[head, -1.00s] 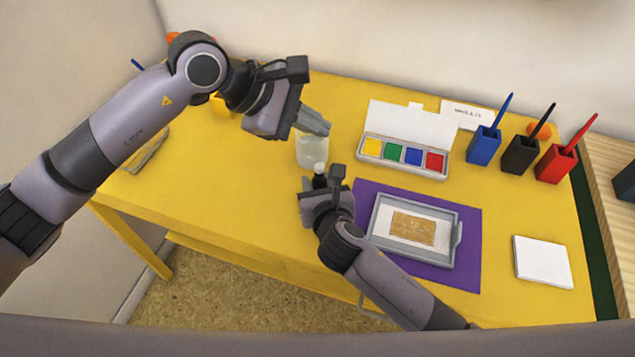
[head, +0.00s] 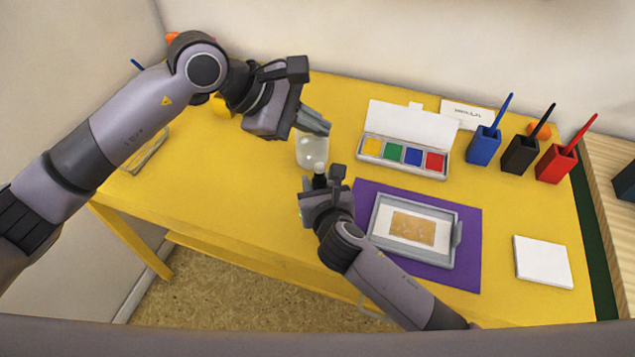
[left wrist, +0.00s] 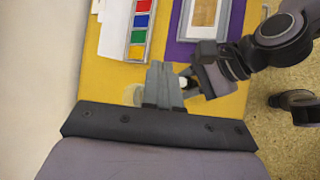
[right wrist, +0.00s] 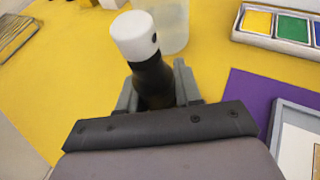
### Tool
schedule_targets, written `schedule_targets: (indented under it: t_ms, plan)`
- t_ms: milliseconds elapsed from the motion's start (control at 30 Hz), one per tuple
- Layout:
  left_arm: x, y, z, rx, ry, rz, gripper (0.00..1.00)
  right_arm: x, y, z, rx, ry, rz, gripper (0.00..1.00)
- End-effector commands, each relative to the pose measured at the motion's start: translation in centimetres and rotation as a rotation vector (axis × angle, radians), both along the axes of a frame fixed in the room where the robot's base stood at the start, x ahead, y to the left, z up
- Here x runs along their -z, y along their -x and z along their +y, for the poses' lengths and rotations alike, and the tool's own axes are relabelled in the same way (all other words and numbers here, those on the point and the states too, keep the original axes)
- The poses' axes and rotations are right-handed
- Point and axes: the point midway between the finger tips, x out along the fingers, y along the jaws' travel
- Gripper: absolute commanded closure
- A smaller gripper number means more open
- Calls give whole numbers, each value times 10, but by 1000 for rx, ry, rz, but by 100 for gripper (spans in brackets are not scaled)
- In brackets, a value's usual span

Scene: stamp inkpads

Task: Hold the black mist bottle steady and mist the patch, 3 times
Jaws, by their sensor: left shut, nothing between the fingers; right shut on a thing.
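The black mist bottle (right wrist: 152,80) with a white top stands between the fingers of my right gripper (right wrist: 157,88), which is shut on it. In the head view the bottle's white top (head: 319,169) shows just above that gripper; its lower part is hidden. The tan patch (head: 413,229) lies on a white sheet in a grey tray (head: 457,258), to the right of the bottle. My left gripper (head: 326,127) is shut and empty, above and behind the bottle. In the left wrist view its fingers (left wrist: 163,85) are together, apart from the bottle.
A translucent jar (head: 312,152) stands just behind the bottle. The tray is on a purple mat (head: 472,225). A four-colour inkpad box (head: 403,157) is behind it. Blue, black and red holders (head: 520,153) stand at the back right. A white pad (head: 543,262) lies at the right.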

Motion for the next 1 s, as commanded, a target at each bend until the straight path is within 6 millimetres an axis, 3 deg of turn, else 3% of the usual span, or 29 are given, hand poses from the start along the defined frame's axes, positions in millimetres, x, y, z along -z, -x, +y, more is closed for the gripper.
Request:
schedule_targets:
  t_ms: [200,400,500,667,1000]
  plan:
    - [-2,0,0,1,1,-1,100,0,0,0,0,0,0,96]
    - [-24,0,-1,1,2,-1,100,0,0,0,0,0,0,96]
    - [-26,0,-1,1,1,2,100,0,0,0,0,0,0,96]
    - [-13,0,0,0,0,4,100,0,0,0,0,0,0,96]
    - [34,0,0,-2,0,3,100,0,0,0,0,0,0,96]
